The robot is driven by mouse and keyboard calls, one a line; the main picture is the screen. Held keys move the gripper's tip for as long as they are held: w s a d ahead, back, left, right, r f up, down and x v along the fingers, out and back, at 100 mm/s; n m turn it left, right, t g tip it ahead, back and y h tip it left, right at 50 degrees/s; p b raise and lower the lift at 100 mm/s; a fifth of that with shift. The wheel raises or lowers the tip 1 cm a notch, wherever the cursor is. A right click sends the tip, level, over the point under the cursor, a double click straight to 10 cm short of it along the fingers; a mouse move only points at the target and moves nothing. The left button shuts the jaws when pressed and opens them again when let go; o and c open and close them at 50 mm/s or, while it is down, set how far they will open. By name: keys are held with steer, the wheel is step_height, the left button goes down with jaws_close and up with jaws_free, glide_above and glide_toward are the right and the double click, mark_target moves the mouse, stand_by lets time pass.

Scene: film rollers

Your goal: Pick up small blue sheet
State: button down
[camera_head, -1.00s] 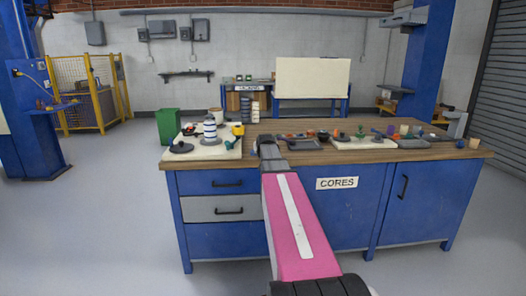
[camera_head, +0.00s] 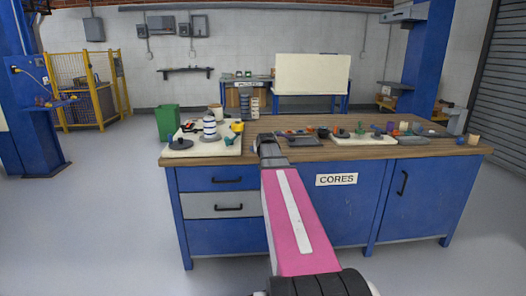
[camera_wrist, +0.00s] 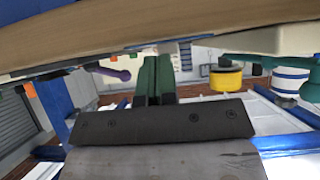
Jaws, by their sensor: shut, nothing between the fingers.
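I cannot make out the small blue sheet for certain in either view. In the head view my gripper (camera_head: 268,142) is at the front edge of the wooden bench top (camera_head: 300,155), left of its middle, partly hidden by my own wrist. In the wrist view my gripper's dark green fingers (camera_wrist: 154,75) are together, with nothing seen between them. The bench top (camera_wrist: 80,35) fills the upper part of that view, tilted, beyond the fingertips. A thin bluish strip (camera_wrist: 140,48) shows along its edge there; I cannot tell whether it is a sheet.
Trays and several small coloured parts (camera_head: 360,130) crowd the right. A green bin (camera_head: 167,122) stands behind left. Floor in front is clear.

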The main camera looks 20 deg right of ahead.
steer(key=shift+r, duration=0.1)
stand_by(0.7)
steer(key=shift+r, duration=0.8)
